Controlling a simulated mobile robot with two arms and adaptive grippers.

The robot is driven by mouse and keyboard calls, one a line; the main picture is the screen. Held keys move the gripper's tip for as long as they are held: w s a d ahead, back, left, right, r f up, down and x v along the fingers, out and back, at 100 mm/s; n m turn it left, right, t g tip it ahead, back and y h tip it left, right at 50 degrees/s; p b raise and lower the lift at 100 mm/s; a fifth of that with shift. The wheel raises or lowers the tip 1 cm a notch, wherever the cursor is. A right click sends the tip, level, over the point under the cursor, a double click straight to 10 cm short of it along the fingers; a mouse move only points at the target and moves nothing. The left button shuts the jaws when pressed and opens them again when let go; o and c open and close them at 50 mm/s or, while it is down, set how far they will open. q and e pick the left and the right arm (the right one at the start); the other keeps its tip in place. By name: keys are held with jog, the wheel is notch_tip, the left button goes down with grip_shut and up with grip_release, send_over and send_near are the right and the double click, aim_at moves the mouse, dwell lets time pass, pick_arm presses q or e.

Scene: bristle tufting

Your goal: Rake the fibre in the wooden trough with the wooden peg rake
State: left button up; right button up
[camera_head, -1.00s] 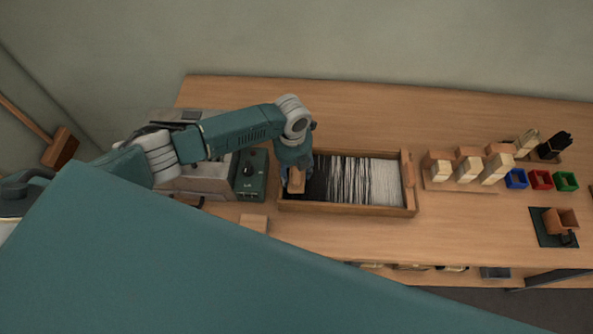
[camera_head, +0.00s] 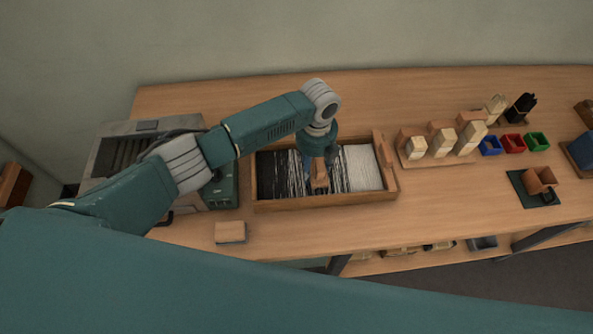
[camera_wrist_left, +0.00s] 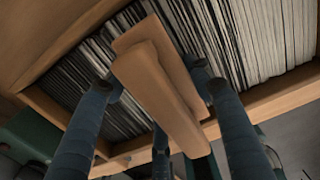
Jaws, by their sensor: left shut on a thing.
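The wooden trough (camera_head: 325,201) stands on the bench and holds fibre, black at the left (camera_head: 275,176) and white at the right (camera_head: 361,168), with mixed streaks between. My left gripper (camera_head: 318,160) is over the middle of the trough. It is shut on the wooden peg rake (camera_head: 320,178). In the left wrist view the rake's wooden body (camera_wrist_left: 160,88) sits between the dark fingers, over the streaked fibre (camera_wrist_left: 100,70). Its pegs are hidden, so I cannot tell how deep they reach. My right gripper is not in view.
A machine with a green control box (camera_head: 222,190) stands left of the trough. A small wooden block (camera_head: 230,232) lies in front. To the right are brush blocks on a board (camera_head: 410,160), blue, red and green bins (camera_head: 513,143), and a dark mat (camera_head: 524,192).

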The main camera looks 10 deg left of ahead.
pick_arm(q)
jog(key=w+d+b, duration=0.1)
jog(key=d+b, duration=0.3)
jog(key=w+d+b, duration=0.1)
jog(key=d+b, duration=0.3)
jog(key=w+d+b, duration=0.1)
jog(key=d+b, duration=0.2)
jog(key=d, duration=0.1)
jog(key=shift+w+d+f+b, duration=0.3)
jog(key=shift+w+b, duration=0.1)
jog(key=shift+d+r+b, duration=0.2)
jog(key=shift+d+b, duration=0.25)
jog(key=shift+d, duration=0.05)
jog(key=shift+r, duration=0.2)
jog(key=shift+w, duration=0.1)
